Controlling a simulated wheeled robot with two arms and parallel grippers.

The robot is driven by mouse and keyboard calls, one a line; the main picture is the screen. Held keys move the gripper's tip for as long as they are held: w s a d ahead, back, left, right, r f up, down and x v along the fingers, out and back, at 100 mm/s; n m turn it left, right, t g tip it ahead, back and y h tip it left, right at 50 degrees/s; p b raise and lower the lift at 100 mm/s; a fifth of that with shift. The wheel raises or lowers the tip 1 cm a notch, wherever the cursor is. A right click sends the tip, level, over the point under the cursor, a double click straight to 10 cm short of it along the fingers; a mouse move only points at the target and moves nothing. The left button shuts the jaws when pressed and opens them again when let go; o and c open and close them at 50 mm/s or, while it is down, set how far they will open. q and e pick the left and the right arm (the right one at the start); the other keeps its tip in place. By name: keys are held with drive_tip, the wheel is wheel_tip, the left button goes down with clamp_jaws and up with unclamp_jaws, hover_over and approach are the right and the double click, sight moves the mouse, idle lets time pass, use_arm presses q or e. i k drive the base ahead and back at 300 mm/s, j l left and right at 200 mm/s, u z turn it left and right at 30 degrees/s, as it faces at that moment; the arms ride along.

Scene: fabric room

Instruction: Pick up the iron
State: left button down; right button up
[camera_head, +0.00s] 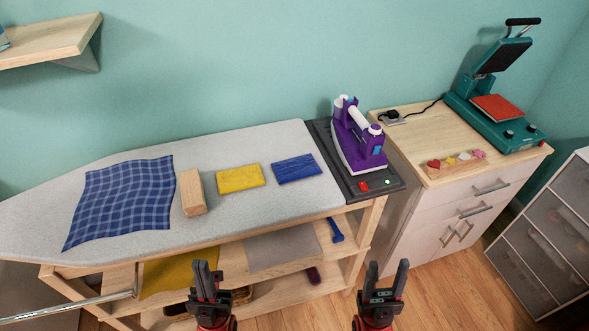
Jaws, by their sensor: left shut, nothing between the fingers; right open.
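The purple and white iron (358,138) stands on a dark rest plate (325,140) at the right end of the grey ironing board (225,220). My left gripper (206,272) is shut and empty, low in front of the board's lower shelves. My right gripper (387,272) is open and empty, in front of the board's right end. Both are nearer to me than the iron and apart from it. Nothing covers the iron.
A checked blue cloth (122,203), a wooden block (192,192), a folded yellow cloth (240,178) and a folded blue cloth (297,168) lie on the board. A cabinet (430,215) with a teal heat press (497,115) stands at the right.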

sight(353, 144)
drive_tip(key=i+l+u, duration=0.15)
drive_tip(key=l, duration=0.3)
drive_tip(key=l+u, duration=0.1)
drive_tip(key=l, duration=0.35)
drive_tip(key=i+l+u, duration=0.15)
drive_tip(key=l, duration=0.3)
